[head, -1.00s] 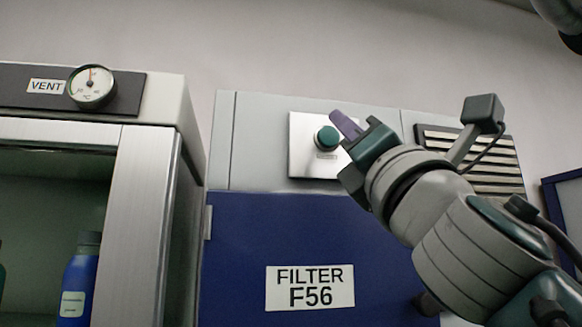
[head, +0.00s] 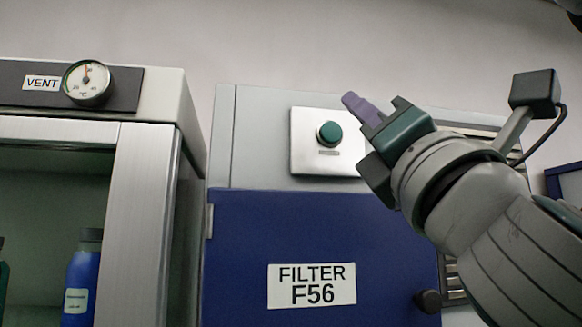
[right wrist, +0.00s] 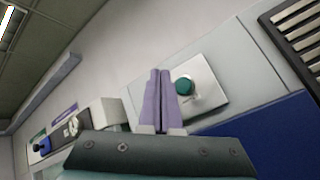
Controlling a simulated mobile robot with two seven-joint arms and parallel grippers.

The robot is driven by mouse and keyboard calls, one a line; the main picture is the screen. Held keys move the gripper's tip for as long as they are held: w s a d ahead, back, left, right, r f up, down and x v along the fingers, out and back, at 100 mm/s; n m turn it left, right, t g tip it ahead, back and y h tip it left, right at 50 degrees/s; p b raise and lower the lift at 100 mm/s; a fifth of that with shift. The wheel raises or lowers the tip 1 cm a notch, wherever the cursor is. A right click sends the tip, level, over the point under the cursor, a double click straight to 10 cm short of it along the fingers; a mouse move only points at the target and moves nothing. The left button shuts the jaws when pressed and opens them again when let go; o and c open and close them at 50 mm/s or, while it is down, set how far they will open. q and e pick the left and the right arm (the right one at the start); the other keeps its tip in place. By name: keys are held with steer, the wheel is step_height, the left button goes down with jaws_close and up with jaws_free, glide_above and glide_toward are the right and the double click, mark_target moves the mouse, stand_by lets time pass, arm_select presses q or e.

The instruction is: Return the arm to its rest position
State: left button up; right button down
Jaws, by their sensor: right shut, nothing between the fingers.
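My right gripper (head: 360,108) is in the head view, with its purple fingers pressed together and nothing between them. It is in front of the grey cabinet top, up and to the right of the green button (head: 329,133), and apart from it. The button sits on a pale square plate (head: 309,158). In the right wrist view the shut purple fingers (right wrist: 157,98) point up, just left of the button (right wrist: 185,86). My left gripper is not in view.
A blue cabinet door (head: 240,240) carries a FILTER F56 label (head: 312,296) and a dark knob (head: 429,301). A vent grille (head: 458,290) is partly behind my right arm. At left stands an open-fronted cabinet (head: 140,220) with a dial gauge (head: 87,83) and a blue bottle (head: 82,282).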

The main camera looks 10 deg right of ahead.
steer(key=shift+h, duration=0.3)
steer(key=s+d+f+m+g+h, duration=0.1)
steer(key=d+f+m+g+h, duration=0.2)
steer(key=f+m, duration=0.55)
steer(key=s+d+f+m+g+h, duration=0.1)
steer(key=d+f+m+g+h, duration=0.15)
steer(key=f+m+g, duration=0.6)
steer(key=s+d+f+m+g+h, duration=0.1)
steer(key=d+f+m+h, duration=0.2)
steer(key=f, duration=0.9)
steer(key=s+a+f+m+g+y, duration=0.1)
steer(key=s+f+m+g, duration=0.3)
steer(key=s+f, duration=0.4)
steer(key=s+a+f+m+g+y, duration=0.2)
steer(key=s+f+m+g+y, duration=0.2)
steer(key=s, duration=0.9)
step_height(320, 180, down, 5)
steer(key=g, duration=0.3)
steer(key=shift+y, duration=0.25)
